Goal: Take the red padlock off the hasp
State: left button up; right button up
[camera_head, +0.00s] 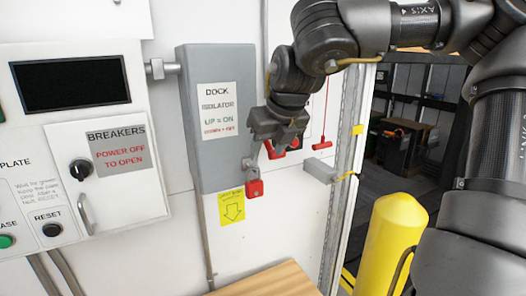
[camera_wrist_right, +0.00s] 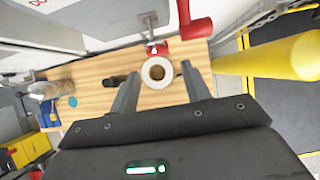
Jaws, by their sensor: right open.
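The red padlock (camera_head: 254,188) hangs from a small grey hasp (camera_head: 249,164) at the lower right edge of the grey isolator box (camera_head: 217,170). My right gripper (camera_head: 276,146) is just above and right of the padlock, partly covering a red handle. In the right wrist view the padlock (camera_wrist_right: 156,47) shows small and red beyond the open fingers (camera_wrist_right: 160,82), with the hasp above it. Nothing is between the fingers; they appear apart from the padlock. My left gripper is not in view.
The red handle (camera_wrist_right: 192,24) sticks out close to the padlock. A wooden bench (camera_head: 270,281) with a round white cup (camera_wrist_right: 157,72) lies below. A yellow post (camera_head: 386,240) stands to the right. A breaker panel (camera_head: 108,175) is on the left wall.

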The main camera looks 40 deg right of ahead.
aim_at(255, 170)
jog(key=p+x, duration=0.1)
jog(key=x, duration=0.2)
jog(key=p+x, duration=0.1)
jog(key=x, duration=0.2)
jog(key=p+x, duration=0.1)
jog(key=x, duration=0.3)
jog(key=shift+w+a, duration=0.3)
jog(key=shift+w, duration=0.1)
jog(key=shift+w+d+f, duration=0.1)
jog(key=shift+w+f, duration=0.3)
jog(key=shift+f, duration=0.05)
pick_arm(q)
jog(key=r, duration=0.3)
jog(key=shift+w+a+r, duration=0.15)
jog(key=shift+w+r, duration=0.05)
pick_arm(e)
jog(key=shift+s, duration=0.15)
jog(key=c, duration=0.7)
jog(key=shift+o, duration=0.2)
jog(key=shift+r, duration=0.1)
jog(key=shift+r, duration=0.15)
